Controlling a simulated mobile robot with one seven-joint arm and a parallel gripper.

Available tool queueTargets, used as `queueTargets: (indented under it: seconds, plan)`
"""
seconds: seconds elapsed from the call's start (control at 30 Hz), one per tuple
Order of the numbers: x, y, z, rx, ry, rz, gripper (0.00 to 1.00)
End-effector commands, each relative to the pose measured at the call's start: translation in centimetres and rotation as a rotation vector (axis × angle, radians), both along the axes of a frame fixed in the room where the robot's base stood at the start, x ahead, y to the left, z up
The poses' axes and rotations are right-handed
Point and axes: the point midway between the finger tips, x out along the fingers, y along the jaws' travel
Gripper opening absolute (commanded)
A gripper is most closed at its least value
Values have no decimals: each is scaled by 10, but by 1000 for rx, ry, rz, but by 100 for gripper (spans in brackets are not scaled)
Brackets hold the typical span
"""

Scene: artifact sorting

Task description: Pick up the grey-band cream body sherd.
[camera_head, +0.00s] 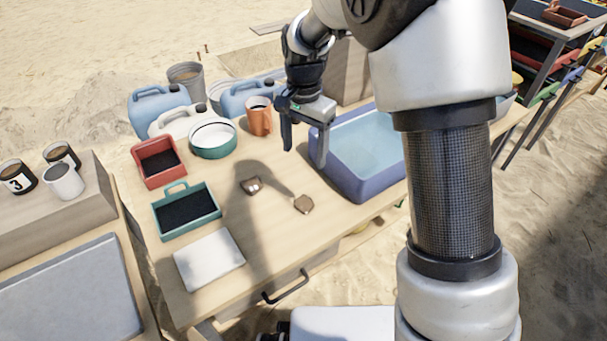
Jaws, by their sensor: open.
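The right sherd (303,204) is tan-brown and lies nearer the table's front edge. Both are too small to tell which, if either, is the grey-band cream body sherd. My gripper (305,156) is open and empty, with its fingers pointing down. It appears above the table beside the blue basin, apart from both sherds.
A blue basin (350,185) of water stands right of the sherds. A red tray (155,180), a green tray (161,226) and a white slab (209,260) lie to the left. An orange mug (260,120), a green-rimmed bowl (213,152) and blue jugs (160,113) stand behind.

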Motion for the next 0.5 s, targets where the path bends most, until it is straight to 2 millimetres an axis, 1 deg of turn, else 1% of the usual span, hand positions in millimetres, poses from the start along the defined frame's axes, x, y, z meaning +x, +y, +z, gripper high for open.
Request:
queueTargets:
  seconds: [0.17, 0.4, 0.5]
  plan:
    - [0, 1, -33, -3, 10, -6, 67]
    - [-1, 1, -86, -3, 8, -5, 67]
    - [-1, 1, -104, -2, 8, -5, 67]
